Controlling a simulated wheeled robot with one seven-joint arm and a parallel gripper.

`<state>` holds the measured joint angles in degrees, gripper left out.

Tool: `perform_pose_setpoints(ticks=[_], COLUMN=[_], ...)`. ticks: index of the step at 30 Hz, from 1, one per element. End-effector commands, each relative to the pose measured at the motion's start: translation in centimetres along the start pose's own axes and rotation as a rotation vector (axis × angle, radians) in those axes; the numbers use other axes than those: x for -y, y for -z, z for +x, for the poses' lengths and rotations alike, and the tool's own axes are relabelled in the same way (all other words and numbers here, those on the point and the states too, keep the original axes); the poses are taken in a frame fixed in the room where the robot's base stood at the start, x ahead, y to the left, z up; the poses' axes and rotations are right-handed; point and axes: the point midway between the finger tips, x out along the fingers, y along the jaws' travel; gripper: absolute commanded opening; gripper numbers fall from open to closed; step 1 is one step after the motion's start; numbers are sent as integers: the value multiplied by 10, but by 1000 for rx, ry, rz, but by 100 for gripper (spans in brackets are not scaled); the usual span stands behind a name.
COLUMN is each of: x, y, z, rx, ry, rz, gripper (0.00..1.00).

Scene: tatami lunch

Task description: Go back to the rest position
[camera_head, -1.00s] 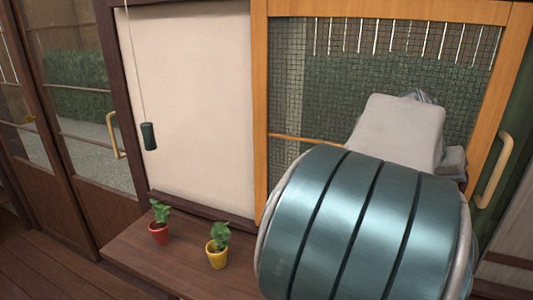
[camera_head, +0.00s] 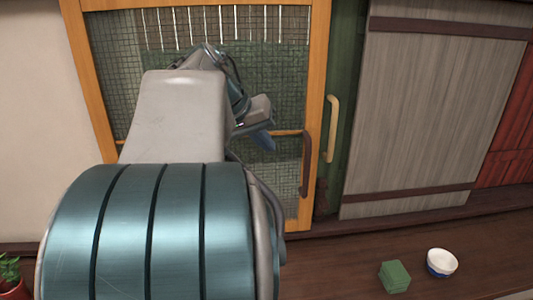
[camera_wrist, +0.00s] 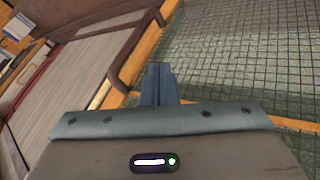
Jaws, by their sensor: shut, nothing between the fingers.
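My gripper shows in the wrist view (camera_wrist: 159,72) with its two blue-grey fingers together and nothing between them. Its fingers point toward the orange-framed mesh screen door (camera_wrist: 215,60). In the head view, my gripper (camera_head: 264,142) is partly hidden behind my raised arm, in front of the same screen door (camera_head: 318,80). I cannot tell the exact gap between the fingers and the mesh.
A dark brown handle (camera_head: 306,165) is on the screen door and a tan handle (camera_head: 332,130) on the green panel. A green box (camera_head: 394,277) and a white-and-blue bowl (camera_head: 441,263) sit on the wooden ledge at lower right. A potted plant (camera_head: 10,270) stands at lower left.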

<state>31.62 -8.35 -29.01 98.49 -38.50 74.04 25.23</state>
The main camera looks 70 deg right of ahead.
Motion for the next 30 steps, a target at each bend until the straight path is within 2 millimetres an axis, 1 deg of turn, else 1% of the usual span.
perform_pose_setpoints(ticks=[1, 3, 6, 9, 17, 20, 22, 23, 26, 27, 29, 30], x=[0, 0, -1, 0, 0, 8, 26, 38, 89, 113, 146, 166], y=[1, 1, 1, 0, 0, -2, -9, -14, -43, -60, -90, -113], z=[-10, -21, -34, -41, -44, -46, -49, -51, -64, -71, -82, -90], rx=[-2, 0, 1, 2, 2, -1, -7, -11, -31, -42, -56, -65], ry=[0, -1, -2, -2, -1, 16, 57, 84, 205, 264, 352, 407], rz=[1, 2, 2, 1, -1, -22, -74, -107, -262, -338, -454, -532], gripper=[0, 0, 0, 0, 0, 0, 0, 0, 0, 0, 0, 0])
